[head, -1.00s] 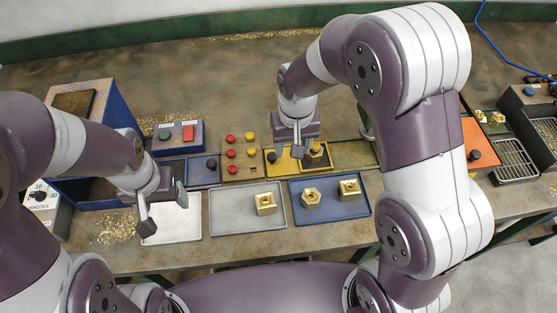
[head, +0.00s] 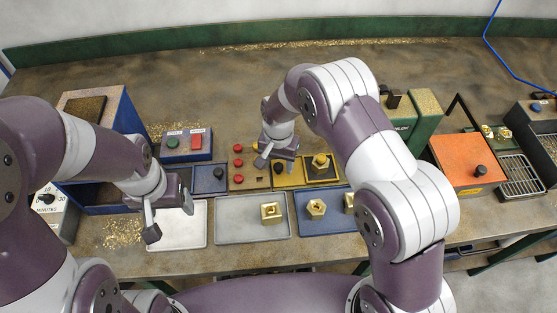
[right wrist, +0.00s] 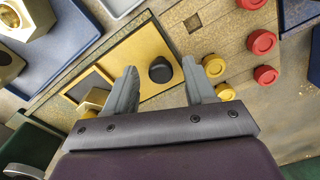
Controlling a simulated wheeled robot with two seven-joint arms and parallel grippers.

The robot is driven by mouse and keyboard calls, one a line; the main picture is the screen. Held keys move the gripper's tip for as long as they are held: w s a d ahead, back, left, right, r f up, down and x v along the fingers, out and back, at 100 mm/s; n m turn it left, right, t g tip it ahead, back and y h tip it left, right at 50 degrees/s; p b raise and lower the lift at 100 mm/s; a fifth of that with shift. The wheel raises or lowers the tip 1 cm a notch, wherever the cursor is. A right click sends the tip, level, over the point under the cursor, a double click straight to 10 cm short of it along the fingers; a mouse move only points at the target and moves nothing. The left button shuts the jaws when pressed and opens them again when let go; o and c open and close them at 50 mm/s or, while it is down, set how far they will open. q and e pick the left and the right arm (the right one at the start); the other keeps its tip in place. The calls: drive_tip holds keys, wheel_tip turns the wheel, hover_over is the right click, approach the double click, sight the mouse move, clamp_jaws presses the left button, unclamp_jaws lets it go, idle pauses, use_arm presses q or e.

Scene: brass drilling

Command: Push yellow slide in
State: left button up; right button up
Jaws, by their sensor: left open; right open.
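The yellow slide (right wrist: 151,48) carries a black knob (right wrist: 160,69) and a dark framed recess with a brass part (right wrist: 93,100) in it. In the head view the yellow slide (head: 291,180) lies just right of the panel of red and yellow buttons, with the brass part (head: 320,162) at its right. My right gripper (right wrist: 162,80) is open above the slide, with the knob showing between its fingers; I cannot tell whether they touch it. In the head view the right gripper (head: 275,160) partly covers the slide. My left gripper (head: 170,220) is open and empty over the light tray.
Red and yellow buttons (right wrist: 263,42) stand close to my right gripper. A light tray (head: 180,235), a grey tray (head: 240,222) and a blue tray (head: 330,222) line the front. A box with green and red buttons (head: 186,146) stands behind.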

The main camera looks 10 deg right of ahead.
drive_tip(key=shift+f, duration=0.1)
clamp_jaws()
approach(330, 168)
drive_tip(key=f, duration=0.5)
drive_tip(key=shift+w+a+f+p, duration=0.1)
drive_tip(key=shift+a+f+p, duration=0.1)
drive_tip(key=shift+p, duration=0.15)
drive_tip(key=shift+a, duration=0.1)
unclamp_jaws()
drive_tip(key=shift+d, duration=0.3)
